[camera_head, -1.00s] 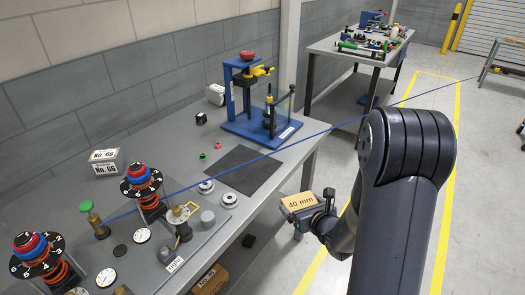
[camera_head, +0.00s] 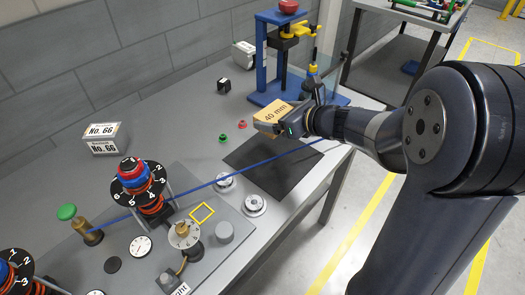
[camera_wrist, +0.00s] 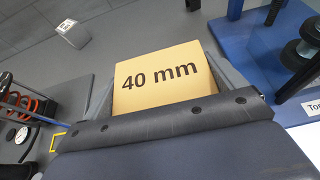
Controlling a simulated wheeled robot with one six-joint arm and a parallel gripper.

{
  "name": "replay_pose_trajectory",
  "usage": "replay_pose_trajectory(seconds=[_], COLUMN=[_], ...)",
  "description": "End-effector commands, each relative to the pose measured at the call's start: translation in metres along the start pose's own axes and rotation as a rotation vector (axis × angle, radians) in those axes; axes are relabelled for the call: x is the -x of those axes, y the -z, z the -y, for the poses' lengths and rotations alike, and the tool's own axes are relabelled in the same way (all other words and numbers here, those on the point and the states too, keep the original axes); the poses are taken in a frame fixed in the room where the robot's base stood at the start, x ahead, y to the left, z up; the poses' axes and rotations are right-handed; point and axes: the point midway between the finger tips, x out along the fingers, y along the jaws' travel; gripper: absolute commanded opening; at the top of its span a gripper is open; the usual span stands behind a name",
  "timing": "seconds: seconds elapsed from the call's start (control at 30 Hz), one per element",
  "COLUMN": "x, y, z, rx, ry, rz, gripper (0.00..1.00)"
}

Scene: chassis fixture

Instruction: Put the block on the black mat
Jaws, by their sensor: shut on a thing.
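The block (camera_head: 272,113) is tan and marked "40 mm". My gripper (camera_head: 283,122) is shut on it and holds it in the air, over the far part of the black mat as seen in the head view. The block also fills the middle of the wrist view (camera_wrist: 163,77), between the two fingers. The black mat (camera_head: 278,174) lies flat on the grey table. Its far part is partly hidden behind my gripper and the block. A blue cable runs across the mat's picture area.
A blue press stand (camera_head: 262,60) is close behind the block. A grey fixture plate (camera_head: 215,262) with dials stands nearer. The table's right edge is close.

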Motion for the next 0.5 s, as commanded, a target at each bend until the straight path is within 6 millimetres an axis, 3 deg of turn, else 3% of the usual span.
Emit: replay_pose_trajectory(seconds=[0.23, 0.5], x=[-0.017, -0.028], y=[0.039, 0.066], z=[-0.003, -0.002], rx=[-0.003, -0.002], ry=[-0.011, -0.010], rz=[-0.003, -0.002], gripper=[0.65, 0.65])
